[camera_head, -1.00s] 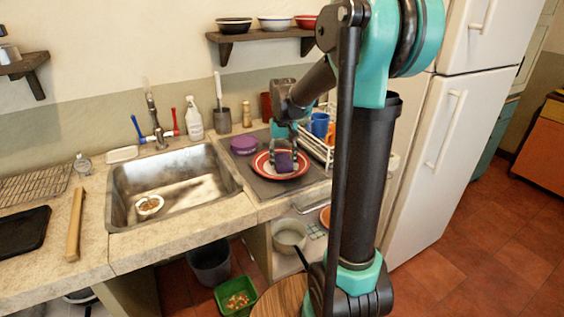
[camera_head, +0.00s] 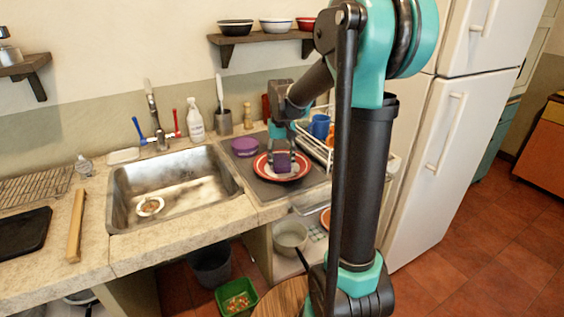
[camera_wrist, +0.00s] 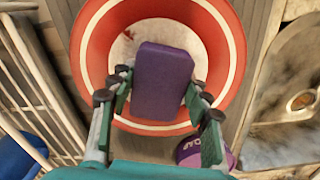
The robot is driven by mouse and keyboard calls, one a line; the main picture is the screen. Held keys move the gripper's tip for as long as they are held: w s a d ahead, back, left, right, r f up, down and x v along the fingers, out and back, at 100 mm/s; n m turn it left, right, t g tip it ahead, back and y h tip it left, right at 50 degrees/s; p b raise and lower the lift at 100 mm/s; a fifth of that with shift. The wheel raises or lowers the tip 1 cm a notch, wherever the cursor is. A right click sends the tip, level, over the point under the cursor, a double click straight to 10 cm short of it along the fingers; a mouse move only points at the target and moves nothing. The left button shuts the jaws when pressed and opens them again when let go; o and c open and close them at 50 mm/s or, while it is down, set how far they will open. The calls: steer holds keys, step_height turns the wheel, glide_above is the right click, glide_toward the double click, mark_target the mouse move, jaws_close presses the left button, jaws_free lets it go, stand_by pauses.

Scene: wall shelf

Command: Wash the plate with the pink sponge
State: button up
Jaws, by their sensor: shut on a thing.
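The red-rimmed plate (camera_head: 262,172) lies on the counter to the right of the sink. In the wrist view its red rim (camera_wrist: 95,45) surrounds a pale middle with a small reddish mark (camera_wrist: 128,35). My gripper (camera_wrist: 162,88) is shut on a sponge (camera_wrist: 162,80) that looks purple, not pink. In the head view the sponge (camera_head: 283,163) is over the plate's middle, below my gripper (camera_head: 281,155). It hides part of the plate. I cannot tell whether the sponge touches the plate.
A purple tub (camera_head: 245,146) stands close to the plate on its left. A dish rack (camera_head: 318,150) with a blue cup (camera_head: 320,126) is to the right. The metal sink (camera_head: 118,190) is left, with a soap bottle (camera_head: 195,118) behind. A shelf with bowls (camera_head: 262,44) hangs above.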

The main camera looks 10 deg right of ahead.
steer(key=shift+s+d+r, duration=0.1)
steer(key=shift+s+r, duration=0.1)
steer(key=shift+r, duration=1.6)
steer(key=shift+s+r, duration=0.15)
steer(key=shift+r, duration=1.6)
